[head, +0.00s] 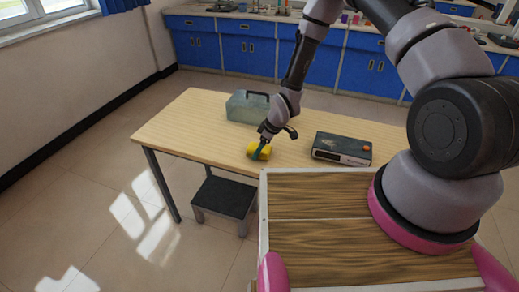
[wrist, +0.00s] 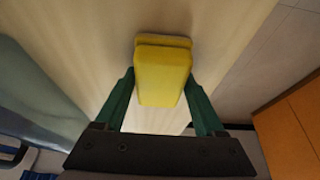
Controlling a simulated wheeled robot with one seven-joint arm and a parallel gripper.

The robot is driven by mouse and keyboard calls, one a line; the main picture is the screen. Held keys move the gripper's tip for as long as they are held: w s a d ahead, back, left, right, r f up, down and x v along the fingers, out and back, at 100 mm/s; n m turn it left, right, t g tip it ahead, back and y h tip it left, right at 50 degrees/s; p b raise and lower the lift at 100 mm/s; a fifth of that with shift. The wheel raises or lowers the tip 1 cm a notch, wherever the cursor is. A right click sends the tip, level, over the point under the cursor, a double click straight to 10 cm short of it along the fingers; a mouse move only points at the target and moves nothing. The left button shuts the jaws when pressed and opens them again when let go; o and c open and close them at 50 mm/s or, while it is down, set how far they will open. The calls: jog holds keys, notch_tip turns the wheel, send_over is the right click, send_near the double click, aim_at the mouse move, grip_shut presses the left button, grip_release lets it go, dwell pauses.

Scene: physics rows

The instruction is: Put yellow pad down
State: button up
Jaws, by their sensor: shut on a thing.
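The yellow pad (head: 260,151) is a small yellow block at the wooden table in the head view. In the wrist view the yellow pad (wrist: 162,72) sits between the two green fingers. My gripper (head: 258,150) is shut on it near the table's front edge. The wrist view shows my gripper (wrist: 160,98) with a finger against each side of the pad. The pale wooden tabletop (head: 200,120) lies below the pad. I cannot tell whether the pad touches the tabletop.
A grey-green box with a dark handle (head: 247,107) stands behind my gripper on the table. A dark device with an orange knob (head: 342,148) lies to the right. A low dark stool (head: 224,198) stands under the table's front. The table's left part is clear.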

jog(key=shift+f, duration=0.15)
jog(key=o, duration=1.4)
jog(key=v, duration=1.2)
jog(key=shift+r, duration=0.25)
